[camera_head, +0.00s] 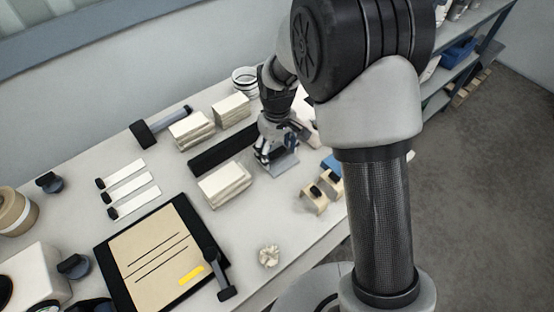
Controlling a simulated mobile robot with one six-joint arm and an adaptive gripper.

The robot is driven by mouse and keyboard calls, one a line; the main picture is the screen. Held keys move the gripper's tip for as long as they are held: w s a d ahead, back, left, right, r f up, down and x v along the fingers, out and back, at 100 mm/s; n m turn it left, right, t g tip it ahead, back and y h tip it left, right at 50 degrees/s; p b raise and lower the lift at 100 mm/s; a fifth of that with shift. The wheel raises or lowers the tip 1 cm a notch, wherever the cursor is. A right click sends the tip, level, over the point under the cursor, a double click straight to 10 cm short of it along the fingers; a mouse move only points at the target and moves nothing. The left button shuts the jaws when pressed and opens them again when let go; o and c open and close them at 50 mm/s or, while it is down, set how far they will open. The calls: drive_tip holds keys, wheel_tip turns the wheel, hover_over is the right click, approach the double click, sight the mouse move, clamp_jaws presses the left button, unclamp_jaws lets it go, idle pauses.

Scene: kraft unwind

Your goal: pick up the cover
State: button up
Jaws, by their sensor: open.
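No thing on the table can be told for sure as the cover. My gripper (266,157) is open and points down over the middle of the table. A flat grey-blue piece (286,166) shows just beside and below its fingers. I cannot tell whether the fingers touch it, and part of it is hidden behind them. My arm hides the right end of the table.
Stacks of pale sheets (225,186) lie left of and behind my gripper, by a dark strip (215,158). Tan blocks (315,200) stand to the right. A dark-framed kraft sheet (155,250) lies at front left. A crumpled piece (269,256) has clear table around it.

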drive_tip(key=shift+f, duration=0.15)
drive_tip(key=c, duration=1.2)
drive_tip(key=shift+o, duration=0.2)
